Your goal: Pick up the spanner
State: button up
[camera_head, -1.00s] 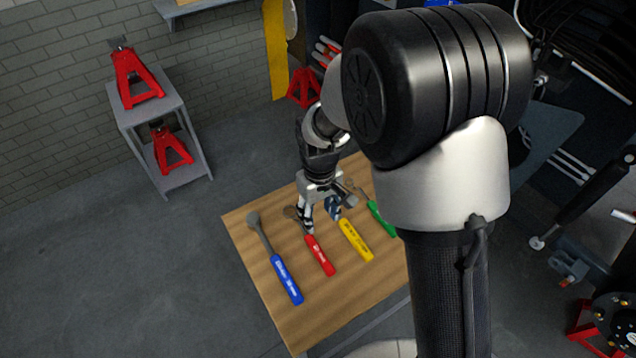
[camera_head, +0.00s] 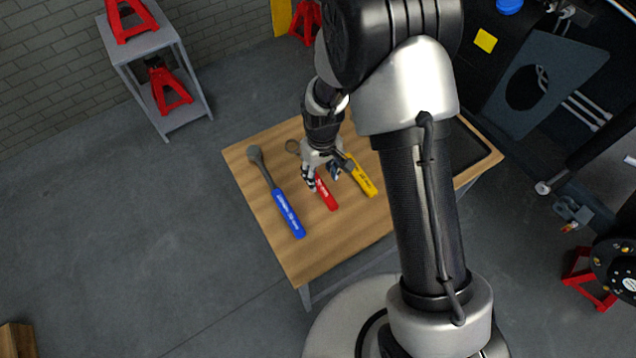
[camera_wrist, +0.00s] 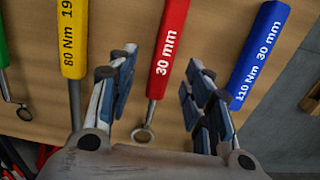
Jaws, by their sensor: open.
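A spanner with a red handle (camera_head: 326,193) marked 30 mm lies on the wooden table. In the wrist view its red handle (camera_wrist: 170,40) and small ring end (camera_wrist: 142,135) lie between my fingers in the picture. My gripper (camera_head: 321,176) is above the red spanner in the head view, hiding part of it. In the wrist view my gripper (camera_wrist: 160,72) is open and empty, its fingers on either side of the red handle. A second ring-ended tool with a green handle (camera_wrist: 3,55) is at the left edge of the wrist view; my arm hides it in the head view.
A blue-handled torque wrench (camera_head: 288,213) lies left of the red spanner and a yellow-handled one (camera_head: 361,177) right of it, both close. A black tray (camera_head: 468,147) sits at the table's right. The table (camera_head: 350,228) is bare in front of the tools.

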aim_at(320, 184)
jog(key=f+b, duration=0.1)
jog(key=f, duration=0.3)
jog(key=shift+s+a+f+b, duration=0.1)
jog(key=shift+s+f+b, duration=0.1)
jog(key=shift+f+b, duration=0.15)
jog(key=shift+r, duration=0.1)
jog(key=shift+c, duration=0.5)
grip_shut()
